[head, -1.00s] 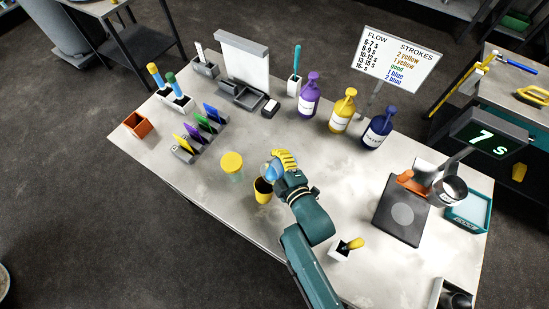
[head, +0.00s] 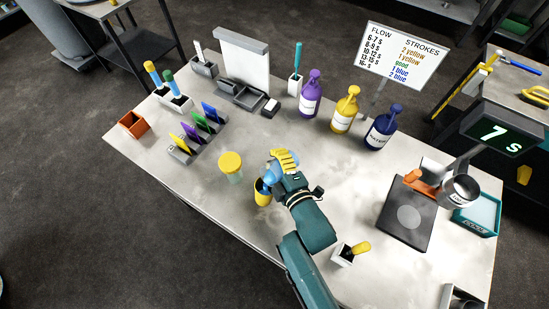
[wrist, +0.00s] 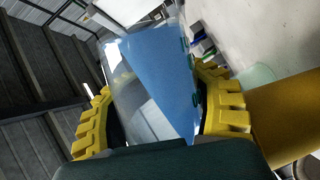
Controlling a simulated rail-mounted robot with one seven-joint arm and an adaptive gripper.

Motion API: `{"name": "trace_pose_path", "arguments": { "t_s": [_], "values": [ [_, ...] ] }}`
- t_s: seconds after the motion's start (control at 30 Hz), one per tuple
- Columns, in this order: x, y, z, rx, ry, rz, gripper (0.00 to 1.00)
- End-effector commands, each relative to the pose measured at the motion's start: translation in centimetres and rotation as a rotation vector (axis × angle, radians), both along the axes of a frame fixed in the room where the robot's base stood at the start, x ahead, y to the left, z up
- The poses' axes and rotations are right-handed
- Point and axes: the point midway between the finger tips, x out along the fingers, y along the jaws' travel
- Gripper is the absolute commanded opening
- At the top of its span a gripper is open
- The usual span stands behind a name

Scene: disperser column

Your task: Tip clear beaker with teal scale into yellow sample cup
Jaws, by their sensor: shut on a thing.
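The clear beaker (wrist: 150,85) is held between the yellow fingers of my gripper (wrist: 160,120) in the wrist view, tilted, with blue liquid and teal scale marks on its side. I cannot tell whether liquid is running into the cup.
Purple (head: 309,97), yellow (head: 344,112) and blue (head: 380,128) pump bottles stand behind. A white holder (head: 345,255) is at the front right. A display (head: 497,132) reads 7 s.

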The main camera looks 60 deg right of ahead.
Motion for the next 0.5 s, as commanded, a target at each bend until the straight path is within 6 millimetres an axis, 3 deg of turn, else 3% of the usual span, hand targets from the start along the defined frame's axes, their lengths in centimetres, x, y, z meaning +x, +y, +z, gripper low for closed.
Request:
{"name": "trace_pose_path", "arguments": {
  "t_s": [0.5],
  "values": [
    [0.1,0.1,0.9,-0.125,0.018,0.001,0.0]
  ]
}}
